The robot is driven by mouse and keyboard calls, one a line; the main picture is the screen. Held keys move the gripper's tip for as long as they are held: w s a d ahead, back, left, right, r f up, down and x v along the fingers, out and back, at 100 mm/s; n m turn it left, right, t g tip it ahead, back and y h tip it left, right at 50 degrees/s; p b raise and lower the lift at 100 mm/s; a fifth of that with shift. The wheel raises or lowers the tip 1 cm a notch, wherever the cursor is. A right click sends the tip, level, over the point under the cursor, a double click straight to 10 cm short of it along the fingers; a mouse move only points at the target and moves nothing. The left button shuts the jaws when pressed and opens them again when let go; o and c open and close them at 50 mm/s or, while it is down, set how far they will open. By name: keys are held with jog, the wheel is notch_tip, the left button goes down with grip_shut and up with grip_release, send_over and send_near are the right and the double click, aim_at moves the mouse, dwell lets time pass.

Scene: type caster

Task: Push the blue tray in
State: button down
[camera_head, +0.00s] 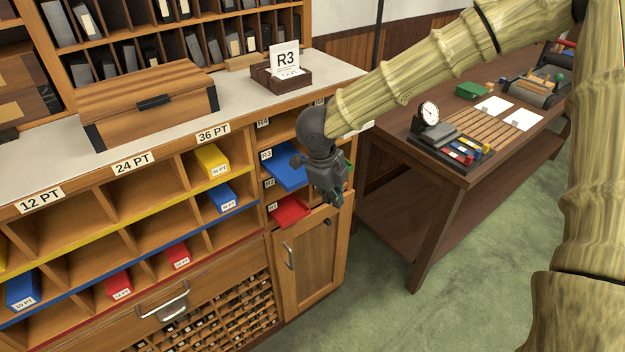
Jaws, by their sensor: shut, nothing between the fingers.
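The blue tray (284,168) sits in the slot column at the right end of the cabinet, beside the R3 label. Its front part sticks out of the slot. My gripper (331,200) is shut and empty. It hangs in front of the slot column, to the right of the blue tray in the picture, and overlaps the tray's right edge. I cannot tell whether the fingers touch the tray.
A red tray (290,211) sticks out of the slot below. A cupboard door (308,262) is under it. A wooden box (150,100) and an R3 card holder (281,76) stand on the countertop. A brown table (440,170) stands at right, with green floor between.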

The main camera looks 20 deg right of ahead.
notch_tip(320, 180, up, 11)
jog(key=a+m+y, duration=0.2)
jog(key=a+m, duration=0.1)
jog(key=m, duration=0.1)
jog(key=w+f+p, duration=0.3)
jog(key=f+p, duration=0.1)
jog(key=f, duration=0.5)
jog(key=shift+w+a+f+g+p, duration=0.3)
jog(key=shift+w+a+g, duration=0.1)
jog(key=shift+a, duration=0.05)
